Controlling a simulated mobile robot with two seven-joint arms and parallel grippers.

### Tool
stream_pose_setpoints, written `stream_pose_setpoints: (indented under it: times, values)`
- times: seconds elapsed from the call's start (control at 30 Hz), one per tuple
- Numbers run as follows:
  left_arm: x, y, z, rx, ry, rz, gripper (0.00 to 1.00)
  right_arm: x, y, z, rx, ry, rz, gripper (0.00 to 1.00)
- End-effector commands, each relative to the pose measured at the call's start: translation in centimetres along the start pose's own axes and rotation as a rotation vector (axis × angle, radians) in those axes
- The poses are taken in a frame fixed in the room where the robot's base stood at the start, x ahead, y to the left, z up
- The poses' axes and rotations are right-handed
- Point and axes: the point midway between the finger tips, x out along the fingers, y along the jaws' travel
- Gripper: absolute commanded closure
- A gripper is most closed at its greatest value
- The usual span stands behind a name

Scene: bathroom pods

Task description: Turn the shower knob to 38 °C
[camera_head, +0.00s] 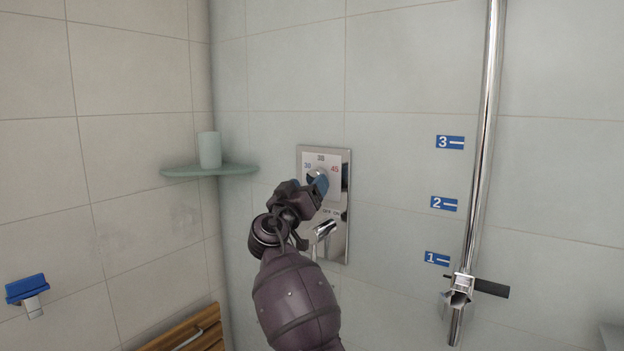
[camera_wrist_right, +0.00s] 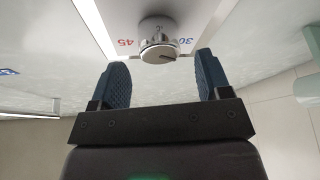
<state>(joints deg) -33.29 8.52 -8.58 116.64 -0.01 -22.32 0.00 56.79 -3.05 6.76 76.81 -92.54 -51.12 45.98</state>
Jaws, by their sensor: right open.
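The shower knob (camera_head: 316,175) is a small chrome cylinder on a chrome wall plate (camera_head: 338,245). Its white dial shows 30, 38 and 45. My right gripper (camera_head: 318,185) is in front of the knob and partly covers it. In the right wrist view the knob (camera_wrist_right: 158,45) shows upside down, just beyond the open fingers (camera_wrist_right: 161,76) and roughly centred between them, with no visible contact. A short dark mark on its face lies toward the 30 side; its exact reading is unclear. My left gripper is not in view.
A chrome lever (camera_head: 325,229) sits below the knob, close to my right wrist. A corner shelf (camera_head: 180,172) with a cup (camera_head: 209,150) is at left. A shower rail (camera_head: 485,130) stands at right beside blue labels (camera_head: 444,203). A wooden seat (camera_head: 190,335) is low left.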

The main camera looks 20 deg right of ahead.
Motion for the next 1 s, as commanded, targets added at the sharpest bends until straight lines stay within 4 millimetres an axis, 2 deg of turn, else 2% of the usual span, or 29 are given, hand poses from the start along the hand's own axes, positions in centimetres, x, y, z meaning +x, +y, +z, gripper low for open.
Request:
stream_pose_setpoints:
  times: [0.2, 0.6, 0.9, 1.0]
  values:
    - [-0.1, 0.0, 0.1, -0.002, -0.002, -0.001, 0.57, 2.1, 0.0, 0.0, -0.001, 0.001, 0.0, 0.29]
    - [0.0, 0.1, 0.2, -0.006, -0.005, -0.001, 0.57, 2.6, 0.0, 0.1, -0.001, 0.0, -0.001, 0.31]
    - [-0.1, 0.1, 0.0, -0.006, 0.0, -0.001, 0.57, 2.6, -0.1, 0.1, -0.001, 0.0, -0.001, 0.77]
    - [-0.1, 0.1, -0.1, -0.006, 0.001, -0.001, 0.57, 2.6, -0.1, 0.1, 0.0, 0.0, -0.001, 0.78]
